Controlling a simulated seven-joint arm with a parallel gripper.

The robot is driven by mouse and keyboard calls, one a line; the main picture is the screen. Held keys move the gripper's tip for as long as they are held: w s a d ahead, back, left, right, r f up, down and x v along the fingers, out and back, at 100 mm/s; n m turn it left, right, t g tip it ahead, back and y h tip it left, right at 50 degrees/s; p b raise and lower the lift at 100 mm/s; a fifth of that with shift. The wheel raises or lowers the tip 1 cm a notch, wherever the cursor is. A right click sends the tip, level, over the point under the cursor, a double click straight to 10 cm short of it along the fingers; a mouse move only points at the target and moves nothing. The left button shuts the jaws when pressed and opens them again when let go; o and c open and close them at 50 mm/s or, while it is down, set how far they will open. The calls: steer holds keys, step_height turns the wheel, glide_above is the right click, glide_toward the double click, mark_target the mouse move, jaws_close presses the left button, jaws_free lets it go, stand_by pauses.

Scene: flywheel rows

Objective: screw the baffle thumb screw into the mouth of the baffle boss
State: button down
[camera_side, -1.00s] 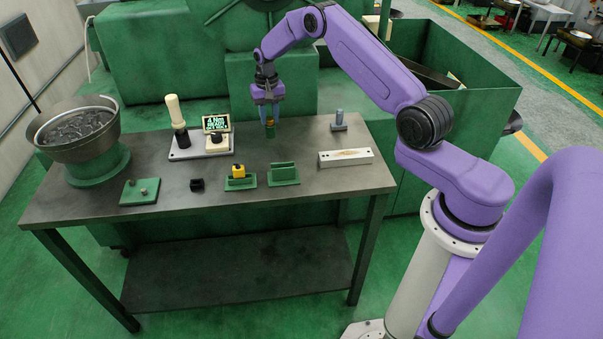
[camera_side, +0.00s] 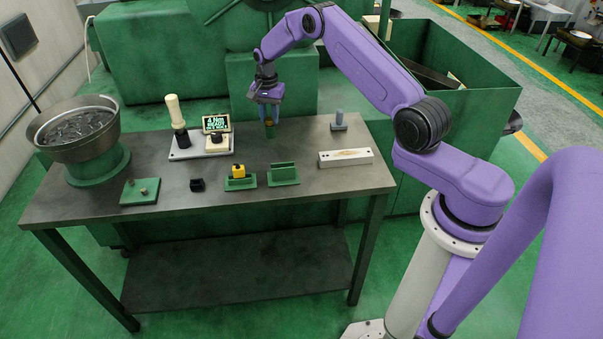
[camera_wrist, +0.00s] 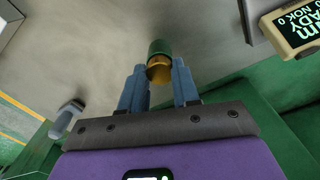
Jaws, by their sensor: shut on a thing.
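My gripper (camera_side: 268,110) points down over the back middle of the workbench. In the wrist view its two blue-grey fingers (camera_wrist: 160,78) are shut on a small brass-coloured piece, which I take for the baffle thumb screw (camera_wrist: 159,71). A green cylinder, which I take for the baffle boss (camera_wrist: 160,47), lies in line just beyond the screw; in the side view the boss (camera_side: 270,132) is below the fingertips, at the bench top. The screw appears to meet the boss's mouth. The fingers and the screw hide the mouth, so I cannot tell how deep the screw sits.
A cream-handled tool (camera_side: 175,112) and a lit display (camera_side: 216,124) stand on a grey base to the left. A blue-grey peg (camera_side: 339,118) stands to the right. Green holders (camera_side: 284,174), a pale bar (camera_side: 345,157) and a green plate (camera_side: 131,197) line the front. A bowl (camera_side: 78,152) is far left.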

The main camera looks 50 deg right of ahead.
stand_by(0.3)
steer(key=m, duration=0.4)
steer(key=shift+m, duration=0.6)
steer(key=m, duration=0.2)
steer(key=shift+m, duration=0.3)
steer(key=shift+f+m, duration=0.1)
steer(key=shift+m, duration=1.1)
steer(key=shift+m, duration=0.9)
steer(key=m, duration=0.3)
